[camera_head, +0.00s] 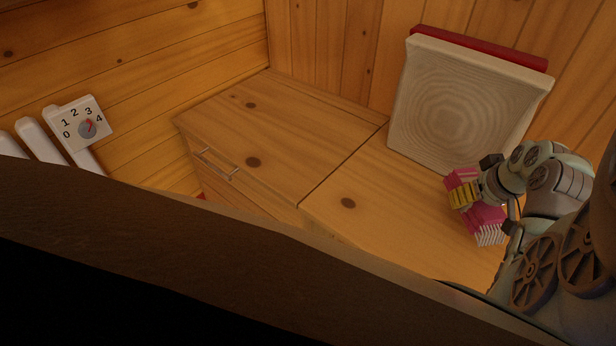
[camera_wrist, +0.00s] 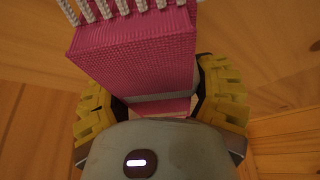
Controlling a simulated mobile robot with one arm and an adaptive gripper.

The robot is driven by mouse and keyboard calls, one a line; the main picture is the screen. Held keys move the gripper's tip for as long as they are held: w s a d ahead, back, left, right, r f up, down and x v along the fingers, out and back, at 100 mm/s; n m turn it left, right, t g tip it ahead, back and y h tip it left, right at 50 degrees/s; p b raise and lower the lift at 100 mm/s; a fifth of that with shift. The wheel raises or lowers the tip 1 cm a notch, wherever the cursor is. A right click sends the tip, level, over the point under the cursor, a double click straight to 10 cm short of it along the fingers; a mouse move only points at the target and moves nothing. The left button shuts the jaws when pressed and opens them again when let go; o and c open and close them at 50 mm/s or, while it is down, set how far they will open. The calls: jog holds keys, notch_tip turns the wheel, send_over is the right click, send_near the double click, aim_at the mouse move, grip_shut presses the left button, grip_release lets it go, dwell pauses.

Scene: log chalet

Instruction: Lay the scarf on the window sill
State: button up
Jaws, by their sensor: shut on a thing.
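The scarf (camera_head: 485,219) is pink with white fringe and looks folded. It is at the right of the head view, in front of the wooden cabinet top. My gripper (camera_head: 464,194), with yellow finger pads, is shut on it. In the wrist view the scarf (camera_wrist: 140,55) sits between the two yellow pads of my gripper (camera_wrist: 160,98), with its fringe at the top edge. I cannot tell whether the scarf touches the wood below. I cannot make out a window sill in either view.
A wooden cabinet (camera_head: 290,130) with a metal drawer handle (camera_head: 213,163) has a clear top. A pale square board (camera_head: 455,100) leans against the wall, with a red thing (camera_head: 490,50) behind it. A white radiator (camera_head: 45,143) with a numbered dial is at left. A dark brown edge crosses the foreground.

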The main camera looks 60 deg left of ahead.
jog(key=s+d+p, duration=0.1)
jog(key=s+d, duration=0.1)
jog(key=s, duration=0.2)
jog(key=s+d+p, duration=0.1)
jog(key=s+d, duration=0.2)
jog(key=s, duration=0.2)
jog(key=s+d+r+p, duration=0.1)
jog(key=s+d+p, duration=0.1)
jog(key=s+d, duration=0.1)
jog(key=shift+s+d, duration=0.15)
jog(key=shift+s, duration=0.7)
jog(key=shift+r, duration=0.15)
